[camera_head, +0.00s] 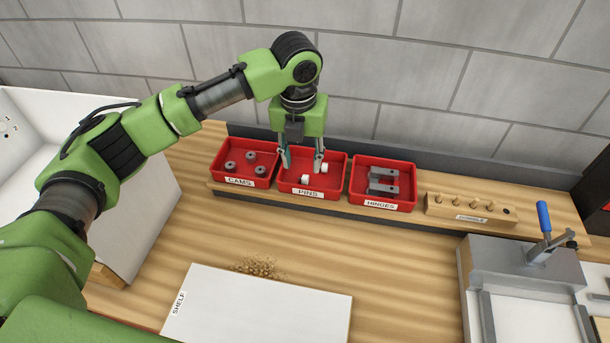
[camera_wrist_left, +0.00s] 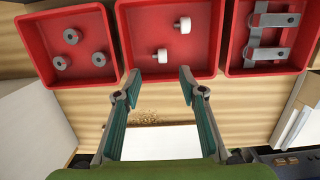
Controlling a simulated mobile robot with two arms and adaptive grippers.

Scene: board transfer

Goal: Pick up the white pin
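Two small white pins lie in the red bin labelled PINS (camera_head: 312,190). One white pin (camera_head: 305,179) is near the front of the bin and the other white pin (camera_head: 324,168) is farther right. In the left wrist view, one pin (camera_wrist_left: 160,56) lies just beyond the fingertips, roughly between them, and the other pin (camera_wrist_left: 184,25) is farther up and right. Each has a thin grey stem. My left gripper (camera_head: 302,168) points down over the PINS bin, open and empty, its teal-padded fingers spread apart. My right gripper is not in view.
The CAMS bin (camera_head: 219,164) stands left with several grey rings, the HINGES bin (camera_head: 385,202) right with grey hinges. A wooden dowel block (camera_head: 440,210) is farther right. A white shelf board (camera_head: 260,310) lies in front. A clamp fixture (camera_head: 548,275) stands at right.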

